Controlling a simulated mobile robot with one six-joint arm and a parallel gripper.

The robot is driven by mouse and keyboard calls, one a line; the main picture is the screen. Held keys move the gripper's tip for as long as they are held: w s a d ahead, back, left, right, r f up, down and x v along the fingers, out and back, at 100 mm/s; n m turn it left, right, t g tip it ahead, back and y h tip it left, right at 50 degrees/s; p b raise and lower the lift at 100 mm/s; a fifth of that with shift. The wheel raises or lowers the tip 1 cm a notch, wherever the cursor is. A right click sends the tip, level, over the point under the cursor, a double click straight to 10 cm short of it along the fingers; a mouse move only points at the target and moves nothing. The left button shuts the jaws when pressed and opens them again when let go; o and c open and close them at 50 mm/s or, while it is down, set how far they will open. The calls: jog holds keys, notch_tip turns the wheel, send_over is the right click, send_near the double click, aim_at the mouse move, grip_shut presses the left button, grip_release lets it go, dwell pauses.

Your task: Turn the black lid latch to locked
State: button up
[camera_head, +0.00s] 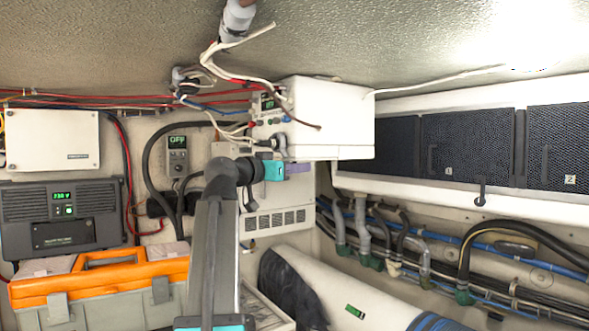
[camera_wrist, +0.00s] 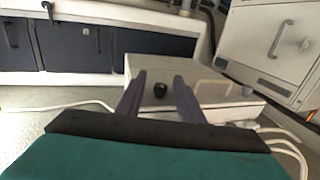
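A small black knob-like latch (camera_wrist: 160,90) shows in the wrist view on a flat face of a white box (camera_wrist: 195,72). My gripper (camera_wrist: 160,76) has its two dark purple fingers apart, one on each side of the latch, with visible gaps; they do not appear to touch it. In the head view my gripper (camera_head: 285,170) is at the lower edge of the white box (camera_head: 335,122), and the latch cannot be seen there. I cannot tell from its shape whether the latch is turned to locked.
White and red cables (camera_head: 225,70) run close to the box's left side. A white vented cabinet (camera_head: 275,222) stands below it. Dark locker doors (camera_head: 468,145) with a black hook (camera_head: 480,190) line the right wall. An orange-lidded toolbox (camera_head: 95,275) is at lower left.

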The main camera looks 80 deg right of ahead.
dwell(0.3)
jog(key=b+v, duration=0.3)
jog(key=v, duration=1)
jog(key=shift+w+a+b, duration=0.25)
jog(key=shift+a+b, duration=0.05)
jog(key=shift+f, duration=0.1)
